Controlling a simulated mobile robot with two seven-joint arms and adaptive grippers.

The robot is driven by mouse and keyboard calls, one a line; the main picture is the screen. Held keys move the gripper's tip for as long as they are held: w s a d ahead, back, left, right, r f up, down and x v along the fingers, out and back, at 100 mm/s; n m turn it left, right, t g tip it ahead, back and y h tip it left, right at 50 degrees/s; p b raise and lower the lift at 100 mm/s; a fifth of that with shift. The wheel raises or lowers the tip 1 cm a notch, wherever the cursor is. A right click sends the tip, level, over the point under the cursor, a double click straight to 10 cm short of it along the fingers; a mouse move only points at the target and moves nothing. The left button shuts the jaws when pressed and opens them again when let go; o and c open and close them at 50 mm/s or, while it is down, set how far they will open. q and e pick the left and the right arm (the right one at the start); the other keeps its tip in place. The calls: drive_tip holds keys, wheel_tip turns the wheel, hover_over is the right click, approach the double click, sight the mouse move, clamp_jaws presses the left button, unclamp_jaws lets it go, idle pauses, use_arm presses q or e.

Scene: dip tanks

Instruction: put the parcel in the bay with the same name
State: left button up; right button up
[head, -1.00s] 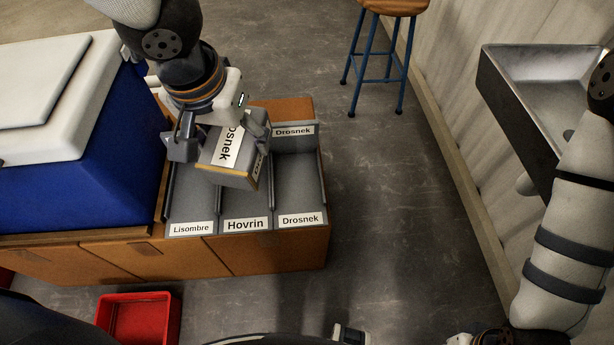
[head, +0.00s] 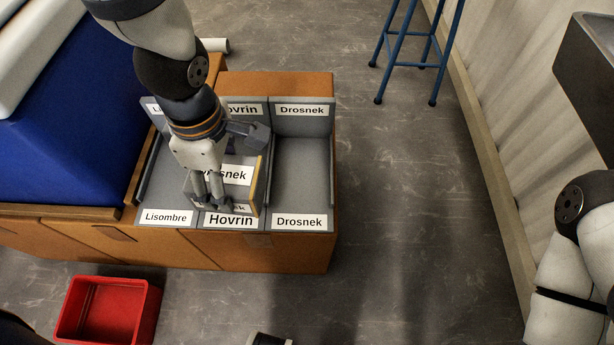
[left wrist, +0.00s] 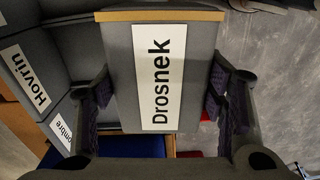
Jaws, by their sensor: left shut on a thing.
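The parcel (head: 232,174) is a grey box with a tan edge and white labels reading Drosnek. My left gripper (head: 229,162) is shut on it, with a finger on either side, partly covering its labels. In the left wrist view the parcel (left wrist: 188,75) sits between the fingers with its Drosnek label in full view. In the head view it appears over the middle bay, labelled Hovrin (head: 230,220); its height above the floor of that bay is unclear. The Drosnek bay (head: 302,170), on the right, is empty. The Lisombre bay (head: 165,217) is on the left.
Grey dividers separate the bays on the wooden cabinet (head: 270,252). A blue tank (head: 70,140) stands to the left. A red bin (head: 108,312) is on the floor in front. A stool (head: 415,55) and sink (head: 590,75) are at the right. The floor right of the cabinet is clear.

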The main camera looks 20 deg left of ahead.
use_arm(q)
drive_tip(key=shift+n, duration=0.5)
drive_tip(key=w+d+f+b, duration=0.1)
drive_tip(key=w+d+f, duration=0.2)
drive_tip(key=f, duration=0.1)
drive_tip(key=w+d+f+b, duration=0.1)
drive_tip(key=w+d+f, duration=0.2)
drive_tip(key=w+f, duration=0.1)
drive_tip(key=w+d+f+b, duration=0.2)
drive_tip(key=w+d+f, duration=0.1)
drive_tip(key=w+f, duration=0.1)
drive_tip(key=shift+f, duration=0.7)
drive_tip(key=shift+a+r, duration=0.1)
use_arm(e)
drive_tip(key=shift+g, duration=0.4)
drive_tip(key=x, duration=0.4)
drive_tip(key=shift+w+f, duration=0.15)
drive_tip(key=shift+f, duration=0.05)
use_arm(q)
drive_tip(key=o, duration=1.4)
drive_tip(key=shift+o, duration=0.2)
